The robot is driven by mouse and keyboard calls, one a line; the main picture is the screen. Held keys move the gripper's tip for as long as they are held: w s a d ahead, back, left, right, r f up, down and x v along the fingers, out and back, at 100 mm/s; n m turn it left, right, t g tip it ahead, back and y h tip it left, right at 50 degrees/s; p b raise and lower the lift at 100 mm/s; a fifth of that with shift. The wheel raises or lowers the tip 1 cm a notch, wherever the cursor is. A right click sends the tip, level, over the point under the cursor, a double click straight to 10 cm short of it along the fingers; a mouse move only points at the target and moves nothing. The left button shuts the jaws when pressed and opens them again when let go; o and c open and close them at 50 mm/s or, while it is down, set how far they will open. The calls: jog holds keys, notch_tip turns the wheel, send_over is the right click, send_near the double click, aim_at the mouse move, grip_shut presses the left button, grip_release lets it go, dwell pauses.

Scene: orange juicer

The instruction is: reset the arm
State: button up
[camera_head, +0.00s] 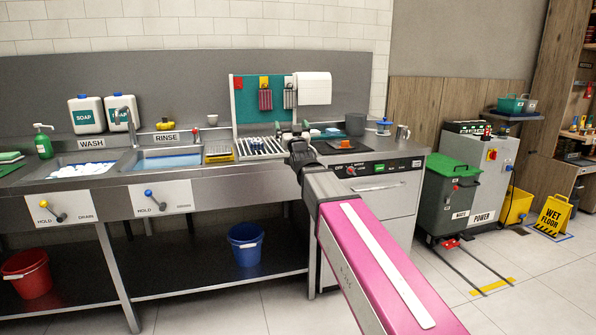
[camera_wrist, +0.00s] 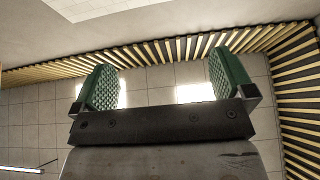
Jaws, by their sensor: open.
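My arm (camera_head: 375,255), with a pink link, reaches from the bottom right of the head view toward the counter. Its dark end lies in front of the drying rack and the counter's right part. My gripper (camera_wrist: 165,85) shows in the wrist view with its two green textured fingers wide apart and nothing between them. In the head view the fingers are small and partly hidden by the wrist, so their distance from the counter things cannot be told.
A steel counter (camera_head: 110,185) with wash and rinse sinks runs along the wall. A rack (camera_head: 262,147) and a dark cup (camera_head: 355,124) stand on it. A green-lidded bin (camera_head: 448,190) and a wet-floor sign (camera_head: 553,213) are at right. Floor between is partly clear.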

jog(key=s+d+f+m+g+h, duration=0.1)
jog(key=d+f+g+h, duration=0.2)
jog(key=f, duration=0.7)
jog(key=s+d+f+g, duration=0.1)
jog(key=d+f+g, duration=0.35)
jog(key=f, duration=0.55)
jog(key=s+d+f+m+g+h, duration=0.1)
jog(key=d+f+g+h, duration=0.2)
jog(key=f, duration=0.7)
jog(key=s+d+f+g, duration=0.3)
jog(key=s+f+g, duration=0.1)
jog(key=s+f, duration=0.3)
jog(key=s+d+f+g, duration=0.4)
jog(key=s+f, duration=0.3)
jog(key=s, duration=0.2)
jog(key=s+d+f+m+g, duration=0.1)
jog(key=s+d+f+g, duration=0.3)
jog(key=s+f, duration=0.4)
jog(key=shift+h, duration=0.3)
jog(key=shift+g, duration=0.25)
jog(key=shift+c, duration=0.3)
